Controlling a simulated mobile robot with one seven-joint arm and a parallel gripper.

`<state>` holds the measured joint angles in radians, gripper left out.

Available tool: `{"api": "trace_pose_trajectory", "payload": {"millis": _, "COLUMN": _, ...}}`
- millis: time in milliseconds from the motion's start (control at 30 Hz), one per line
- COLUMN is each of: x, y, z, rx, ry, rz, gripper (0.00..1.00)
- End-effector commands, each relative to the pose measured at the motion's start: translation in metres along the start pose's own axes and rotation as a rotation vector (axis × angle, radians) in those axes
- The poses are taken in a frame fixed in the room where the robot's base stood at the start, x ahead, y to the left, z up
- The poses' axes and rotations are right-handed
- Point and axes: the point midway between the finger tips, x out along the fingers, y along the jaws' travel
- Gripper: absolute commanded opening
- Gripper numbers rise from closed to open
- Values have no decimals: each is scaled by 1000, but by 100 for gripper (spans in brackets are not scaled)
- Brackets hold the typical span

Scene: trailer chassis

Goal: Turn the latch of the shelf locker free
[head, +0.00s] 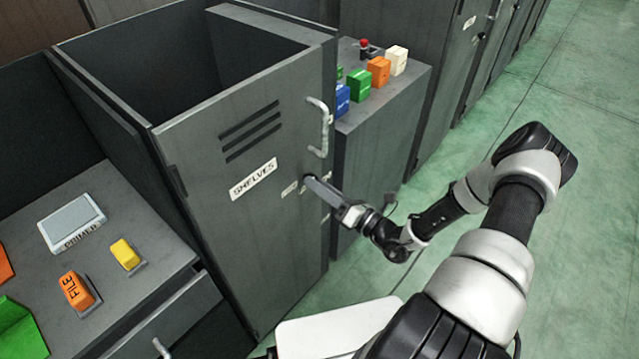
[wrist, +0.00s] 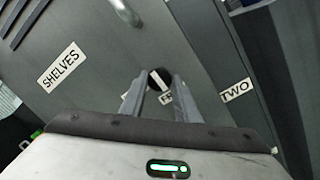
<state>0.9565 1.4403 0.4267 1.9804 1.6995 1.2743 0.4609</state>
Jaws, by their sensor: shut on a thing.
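The shelf locker's grey door (head: 230,235) is labelled SHELVES and looks shut in the head view. A bent metal handle (head: 318,128) is on its right side. The latch (wrist: 159,77) is a small round dark knob below the handle, between small white labels. My gripper (head: 311,181) reaches the door from the right at the latch. In the wrist view my gripper (wrist: 160,88) has its two fingers on either side of the latch, shut on it. The fingers partly hide the latch and the label beside it.
A counter at left holds a grey device (head: 72,222), an orange FILE block (head: 77,291) and a yellow block (head: 126,254). A low cabinet (head: 385,130) behind the door's right edge carries several coloured blocks. Green floor (head: 560,60) is open at right.

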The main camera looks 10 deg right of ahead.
Motion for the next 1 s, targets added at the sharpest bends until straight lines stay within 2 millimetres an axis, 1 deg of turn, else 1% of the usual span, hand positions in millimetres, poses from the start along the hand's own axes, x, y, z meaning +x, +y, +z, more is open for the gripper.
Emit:
{"api": "trace_pose_trajectory", "payload": {"millis": 200, "x": 0, "y": 1, "z": 0, "rx": 41, "ry": -3, "rz": -2, "gripper": 7}}
{"api": "trace_pose_trajectory", "payload": {"millis": 633, "x": 0, "y": 0, "z": 0, "rx": 48, "ry": -3, "rz": -2, "gripper": 7}}
{"api": "trace_pose_trajectory", "payload": {"millis": 667, "x": 0, "y": 0, "z": 0, "rx": 48, "ry": -3, "rz": -2, "gripper": 34}}
{"api": "trace_pose_trajectory", "payload": {"millis": 733, "x": 0, "y": 0, "z": 0, "rx": 47, "ry": -3, "rz": -3, "gripper": 46}}
{"api": "trace_pose_trajectory", "payload": {"millis": 767, "x": 0, "y": 0, "z": 0, "rx": 47, "ry": -3, "rz": -3, "gripper": 48}}
{"api": "trace_pose_trajectory", "payload": {"millis": 1000, "x": 0, "y": 0, "z": 0, "rx": 46, "ry": -3, "rz": -3, "gripper": 48}}
